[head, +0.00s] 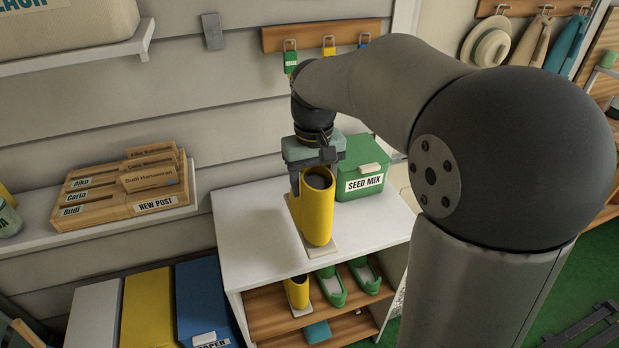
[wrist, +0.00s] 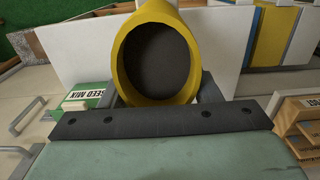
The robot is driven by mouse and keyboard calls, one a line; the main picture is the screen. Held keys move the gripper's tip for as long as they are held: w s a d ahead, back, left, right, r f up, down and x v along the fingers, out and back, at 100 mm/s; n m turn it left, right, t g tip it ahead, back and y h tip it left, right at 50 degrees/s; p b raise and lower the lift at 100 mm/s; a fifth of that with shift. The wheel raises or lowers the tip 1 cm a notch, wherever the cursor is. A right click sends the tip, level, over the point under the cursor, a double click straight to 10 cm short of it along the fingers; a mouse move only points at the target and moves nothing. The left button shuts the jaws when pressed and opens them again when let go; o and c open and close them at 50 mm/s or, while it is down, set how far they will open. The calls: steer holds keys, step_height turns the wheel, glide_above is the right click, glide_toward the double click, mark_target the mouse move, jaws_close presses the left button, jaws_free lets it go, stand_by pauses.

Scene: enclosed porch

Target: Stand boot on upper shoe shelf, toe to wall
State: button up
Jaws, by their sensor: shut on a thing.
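A yellow boot (head: 318,218) with a dark opening and a pale sole is upright at the white cabinet top. My gripper (head: 315,178) points down and is shut on its upper shaft. In the wrist view the boot's round opening (wrist: 155,58) fills the middle, with the fingers partly hidden behind it. I cannot tell whether its sole touches the top. The wooden upper shoe shelf (head: 262,305) is below the white top. A matching yellow boot (head: 297,292) stands there, left of a pair of green shoes (head: 331,288).
A green SEED MIX box (head: 361,183) stands on the white top (head: 250,235), right of the boot. A lower shelf (head: 350,328) holds a teal item (head: 317,332). A wooden mail sorter (head: 125,190) is left; padlocks hang above on a wooden rail (head: 300,38).

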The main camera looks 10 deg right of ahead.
mark_target(336, 207)
steer(key=w+f, duration=0.2)
steer(key=w+d+f+p, duration=0.1)
steer(key=w+f, duration=0.1)
steer(key=f, duration=0.1)
steer(key=shift+w+d+f, duration=0.1)
steer(key=shift+d+f, duration=0.1)
steer(key=shift+w+f, duration=0.2)
steer(key=shift+f, duration=1.55)
steer(key=shift+f, duration=0.2)
steer(key=o, duration=1.5)
steer(key=shift+o, duration=0.2)
step_height(336, 207, up, 12)
steer(key=shift+m, duration=0.3)
steer(key=s+f, duration=0.1)
steer(key=s, duration=0.7)
steer(key=s+d+f, duration=0.1)
steer(key=s, duration=0.3)
steer(key=shift+s+f+b, duration=0.3)
steer(key=shift+f+b, duration=0.05)
steer(key=shift+b, duration=0.05)
steer(key=shift+o, duration=0.4)
steer(key=s+f, duration=0.6)
steer(key=s, duration=0.6)
steer(key=shift+s+d+f+m+t, duration=0.25)
steer(key=shift+d+f+m+t, duration=0.05)
steer(key=shift+f+m, duration=0.1)
